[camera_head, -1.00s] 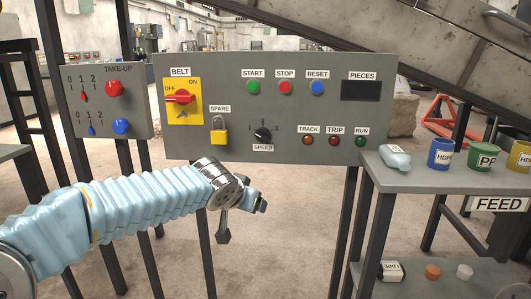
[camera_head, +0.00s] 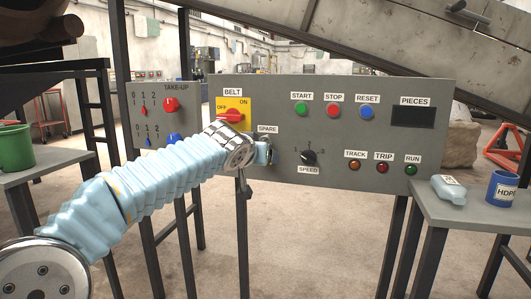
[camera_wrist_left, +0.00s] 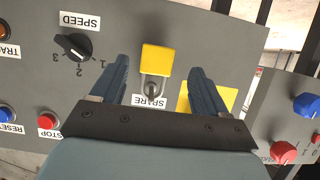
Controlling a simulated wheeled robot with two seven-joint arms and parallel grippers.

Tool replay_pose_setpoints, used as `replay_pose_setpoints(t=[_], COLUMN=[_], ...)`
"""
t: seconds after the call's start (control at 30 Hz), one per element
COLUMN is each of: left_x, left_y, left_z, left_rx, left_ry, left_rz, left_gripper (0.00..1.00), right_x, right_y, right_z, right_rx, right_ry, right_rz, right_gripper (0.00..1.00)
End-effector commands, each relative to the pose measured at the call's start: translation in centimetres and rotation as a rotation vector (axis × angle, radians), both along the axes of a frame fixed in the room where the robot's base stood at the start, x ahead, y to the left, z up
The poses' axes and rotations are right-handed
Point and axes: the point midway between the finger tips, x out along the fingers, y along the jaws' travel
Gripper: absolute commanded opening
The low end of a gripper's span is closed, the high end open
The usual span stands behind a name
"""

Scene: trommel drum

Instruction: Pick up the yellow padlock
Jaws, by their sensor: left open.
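The yellow padlock (camera_wrist_left: 157,60) hangs by its shackle at the SPARE label on the grey control panel, seen upside down in the left wrist view. My left gripper (camera_wrist_left: 160,72) is open, with one dark blue finger on each side of the padlock and gaps between. Whether the fingers reach to the padlock's depth I cannot tell. In the head view my left gripper (camera_head: 268,155) is at the panel below the SPARE label and hides the padlock. My right gripper is not in view.
The red BELT switch (camera_head: 231,115) on its yellow plate is close above left of the gripper. The black SPEED knob (camera_head: 309,157) is close on the right. A grey table (camera_head: 470,205) with a bottle (camera_head: 449,190) and a blue HDPE cup (camera_head: 502,190) stands at right.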

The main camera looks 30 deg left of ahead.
Motion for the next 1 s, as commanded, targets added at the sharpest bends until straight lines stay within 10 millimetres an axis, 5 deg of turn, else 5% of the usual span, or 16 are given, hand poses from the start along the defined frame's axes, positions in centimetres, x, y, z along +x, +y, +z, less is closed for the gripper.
replay_pose_setpoints(t=[0.23,0.53,0.9,1.0], left_x=[3.3,3.8,3.8,3.8], left_y=[0.5,0.6,0.6,0.5], left_z=[-0.6,-1.1,-1.1,-1.1], left_rx=[0.004,0.002,0.001,0.001], left_ry=[0.003,-0.001,-0.001,-0.001], left_rz=[0.003,0.001,0.0,0.0], left_gripper=[0.74,0.74,0.18,0.14], right_x=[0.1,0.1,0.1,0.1], right_y=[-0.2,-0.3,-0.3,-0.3], right_z=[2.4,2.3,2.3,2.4], right_rx=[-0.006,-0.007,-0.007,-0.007], right_ry=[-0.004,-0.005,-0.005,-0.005], right_rz=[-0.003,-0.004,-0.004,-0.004], right_gripper=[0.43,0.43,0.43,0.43])
